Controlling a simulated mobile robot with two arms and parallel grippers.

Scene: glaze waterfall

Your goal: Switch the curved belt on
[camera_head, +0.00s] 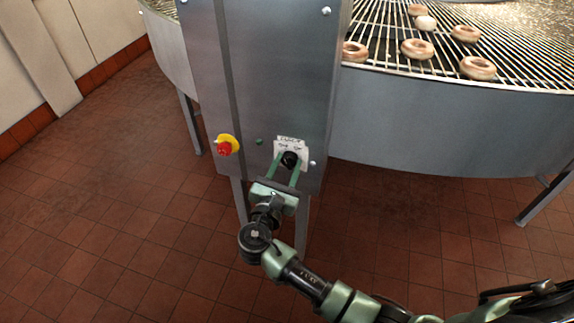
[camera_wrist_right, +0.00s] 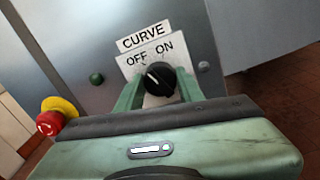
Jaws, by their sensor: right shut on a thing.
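The black rotary knob (camera_head: 289,159) is on a white plate on the front of the steel control cabinet (camera_head: 262,70). In the right wrist view the knob (camera_wrist_right: 160,77) sits under a label (camera_wrist_right: 143,36) reading CURVE, with OFF at its left and ON at its right. Its white pointer line leans up and left, toward OFF. My right gripper (camera_head: 288,164) has its two green fingers on either side of the knob and is shut on it. My left gripper is not in view.
A red emergency button (camera_head: 225,147) on a yellow base and a small green button (camera_head: 259,142) are left of the knob. Behind the cabinet, the curved wire belt (camera_head: 390,50) carries several glazed doughnuts (camera_head: 417,48). The tiled floor in front is clear.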

